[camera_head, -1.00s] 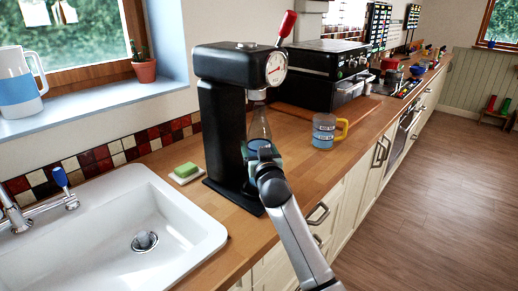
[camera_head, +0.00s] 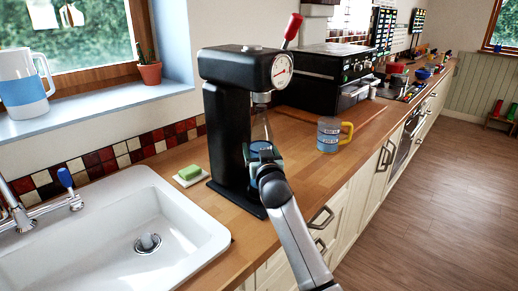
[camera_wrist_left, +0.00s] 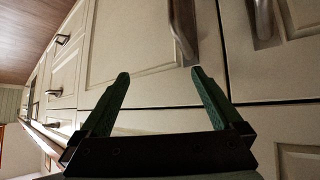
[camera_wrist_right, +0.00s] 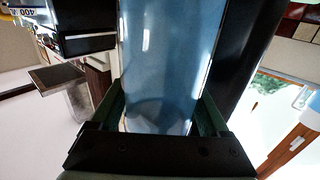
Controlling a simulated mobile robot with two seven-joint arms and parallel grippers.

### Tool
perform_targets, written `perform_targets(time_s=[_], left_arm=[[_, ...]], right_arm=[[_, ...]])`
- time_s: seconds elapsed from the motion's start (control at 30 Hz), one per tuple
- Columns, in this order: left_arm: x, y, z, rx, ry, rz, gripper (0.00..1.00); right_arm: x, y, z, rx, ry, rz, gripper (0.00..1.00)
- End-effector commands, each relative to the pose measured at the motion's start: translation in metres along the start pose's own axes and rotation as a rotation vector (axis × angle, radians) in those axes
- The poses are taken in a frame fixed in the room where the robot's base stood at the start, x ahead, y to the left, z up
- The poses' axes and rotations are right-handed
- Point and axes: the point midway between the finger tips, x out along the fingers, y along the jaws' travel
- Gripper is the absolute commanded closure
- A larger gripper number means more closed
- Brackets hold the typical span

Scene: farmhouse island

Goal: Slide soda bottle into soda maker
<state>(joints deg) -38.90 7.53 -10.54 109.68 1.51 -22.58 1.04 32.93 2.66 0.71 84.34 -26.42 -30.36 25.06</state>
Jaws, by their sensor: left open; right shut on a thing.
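The black soda maker (camera_head: 228,120) stands upright on the wooden counter, with a round gauge and a red-tipped lever on top. My right gripper (camera_head: 263,158) is shut on the soda bottle (camera_head: 261,127), which is upright under the maker's head, in front of its column. The bottle's neck is close below the nozzle; I cannot tell whether they touch. In the right wrist view the bluish translucent bottle (camera_wrist_right: 165,60) fills the space between the fingers (camera_wrist_right: 160,112). My left gripper (camera_wrist_left: 160,75) is open and empty, facing the cabinet fronts, and is out of the head view.
A white sink (camera_head: 105,235) lies left of the maker, with a green sponge (camera_head: 189,172) on a small dish between them. A blue mug with a yellow handle (camera_head: 328,134) stands to the right. A black coffee machine (camera_head: 325,75) is behind. The counter's front edge is close to the maker.

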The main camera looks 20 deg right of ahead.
Motion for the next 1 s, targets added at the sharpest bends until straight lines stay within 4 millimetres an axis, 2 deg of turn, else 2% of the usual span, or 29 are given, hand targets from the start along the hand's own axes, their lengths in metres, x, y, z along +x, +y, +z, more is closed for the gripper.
perform_targets(time_s=[1.0], left_arm=[[0.010,-0.001,0.011,0.000,0.000,0.000,0.00]], right_arm=[[0.000,0.000,0.016,0.000,0.006,0.000,0.96]])
